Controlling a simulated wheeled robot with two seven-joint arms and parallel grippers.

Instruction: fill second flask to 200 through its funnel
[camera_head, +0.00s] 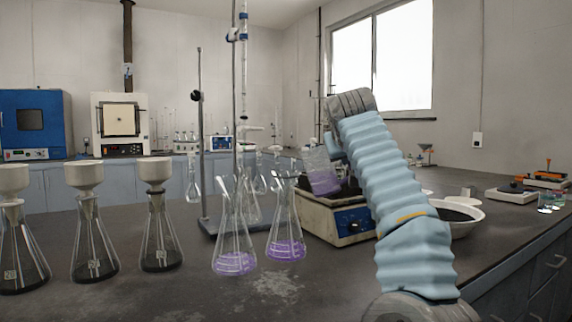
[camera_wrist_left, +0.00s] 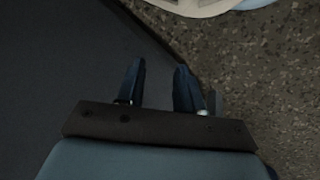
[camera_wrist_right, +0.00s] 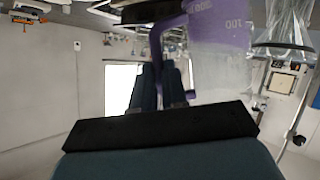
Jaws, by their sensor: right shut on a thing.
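My right gripper (camera_wrist_right: 160,85) is shut on the handle of a clear graduated beaker (camera_wrist_right: 222,45) of purple liquid. In the head view the beaker (camera_head: 322,172) is raised and tilted at the upper right of two conical flasks. The front flask (camera_head: 236,240) and the flask to its right (camera_head: 286,232) stand on the bench, each with a little purple liquid at the bottom. Clear glass shows at their mouths; funnel outlines are hard to make out.
Several dark-filled flasks with white funnels (camera_head: 84,174) stand at the left. A burette stand (camera_head: 200,140) rises behind the purple flasks. A hotplate-like device (camera_head: 345,225) stands behind my right arm, with a white bowl (camera_head: 462,215) to its right.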

